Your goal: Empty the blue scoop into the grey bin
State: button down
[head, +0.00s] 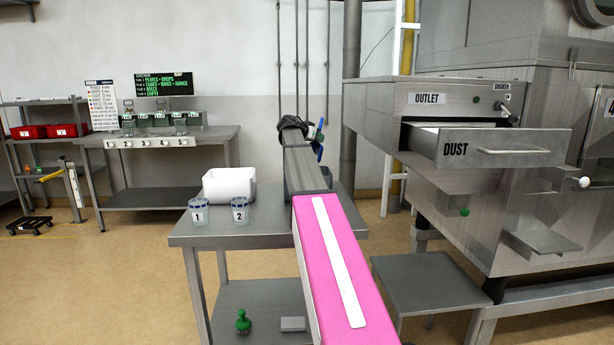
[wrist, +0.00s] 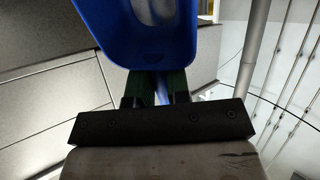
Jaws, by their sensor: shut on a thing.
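The blue scoop (wrist: 133,45) fills the upper middle of the wrist view. A pale patch shows in it at the top edge; I cannot tell if that is its load. My gripper (wrist: 158,88) is shut on the scoop's handle, with a dark finger on each side. In the head view only small blue parts of the scoop (head: 320,153) show beside the end of my arm, above the back of the steel table.
Two clear cups marked 1 (head: 198,214) and 2 (head: 240,211) stand at the table's (head: 268,232) front left. An open drawer marked DUST (head: 500,149) juts from the machine at right. A low steel stand (head: 430,283) is below it.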

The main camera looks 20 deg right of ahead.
jog(key=shift+s+a+f+h, duration=0.2)
jog(key=shift+a+h, duration=0.1)
jog(key=shift+h, duration=0.1)
jog(key=shift+s+a+r+t+h, duration=0.15)
jog(key=shift+s+a+t+h, duration=0.2)
jog(key=shift+a, duration=0.3)
jog(key=shift+s+a+r+t+h, duration=0.15)
jog(key=shift+s+a+t+h, duration=0.1)
jog(key=shift+s+a+h, duration=0.25)
dwell(0.4)
jog(key=shift+s+a+r+m+t+h+p, duration=0.1)
jog(key=shift+s+a+m+t+h+p, duration=0.25)
jog(key=shift+a+h, duration=0.45)
jog(key=shift+s+a+r+m+t+h+p, duration=0.15)
jog(key=shift+s+a+m+t+h, duration=0.15)
jog(key=shift+s+a+h, duration=0.3)
dwell(1.5)
jog(key=shift+w+d+f+n+g+y, duration=0.1)
jog(key=shift+w+d+n+g+y, duration=0.15)
jog(key=shift+w+d+y, duration=0.3)
jog(key=shift+w+d+f+n+g+y, duration=0.1)
jog(key=shift+w+d+g+y, duration=0.25)
jog(key=shift+d+y, duration=0.35)
